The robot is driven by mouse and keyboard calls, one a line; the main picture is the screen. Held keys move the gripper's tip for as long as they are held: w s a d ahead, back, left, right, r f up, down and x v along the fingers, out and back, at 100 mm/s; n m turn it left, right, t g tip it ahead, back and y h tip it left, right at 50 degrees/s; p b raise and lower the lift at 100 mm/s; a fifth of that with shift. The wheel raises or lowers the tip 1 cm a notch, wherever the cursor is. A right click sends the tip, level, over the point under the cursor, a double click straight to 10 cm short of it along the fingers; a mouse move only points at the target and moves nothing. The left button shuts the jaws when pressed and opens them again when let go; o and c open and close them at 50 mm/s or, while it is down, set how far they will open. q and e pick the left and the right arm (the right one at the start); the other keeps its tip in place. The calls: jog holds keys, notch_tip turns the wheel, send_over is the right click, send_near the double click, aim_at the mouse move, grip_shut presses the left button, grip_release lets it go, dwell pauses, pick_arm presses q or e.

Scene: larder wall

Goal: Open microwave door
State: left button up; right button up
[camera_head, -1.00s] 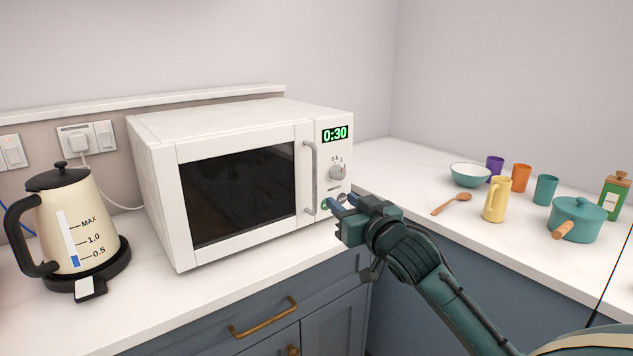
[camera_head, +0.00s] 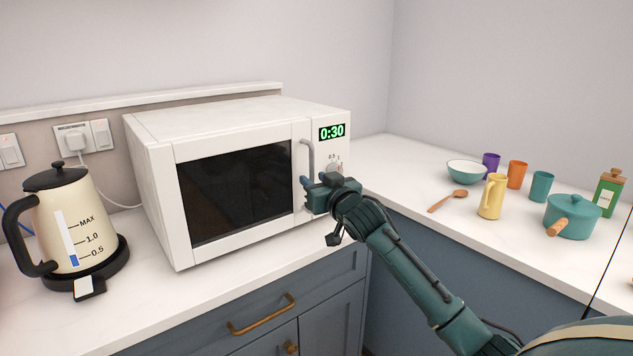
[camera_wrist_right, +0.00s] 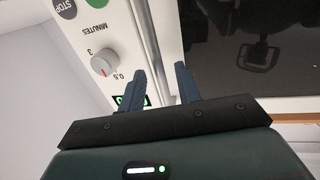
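The white microwave (camera_head: 235,118) stands on the counter with its door (camera_head: 240,240) shut. The door has a dark window. Its upright grey handle (camera_head: 307,155) is on the right side of the door, partly hidden by my right gripper (camera_head: 313,181). That gripper is at the handle's lower half. In the right wrist view my gripper's two fingers (camera_wrist_right: 159,70) are apart, with a pale upright strip, seemingly the handle (camera_wrist_right: 150,45), between them. I cannot tell whether they touch it. My left gripper is not in view.
The microwave's dial (camera_wrist_right: 104,62) and buttons are close beside the fingers. A cream kettle (camera_head: 75,220) stands to the left. A bowl (camera_head: 467,172), cups, a yellow jug (camera_head: 492,197) and a teal pot (camera_head: 572,218) stand on the right counter.

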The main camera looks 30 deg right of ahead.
jog(key=shift+c, duration=0.4)
grip_shut()
jog(key=shift+s, duration=0.15)
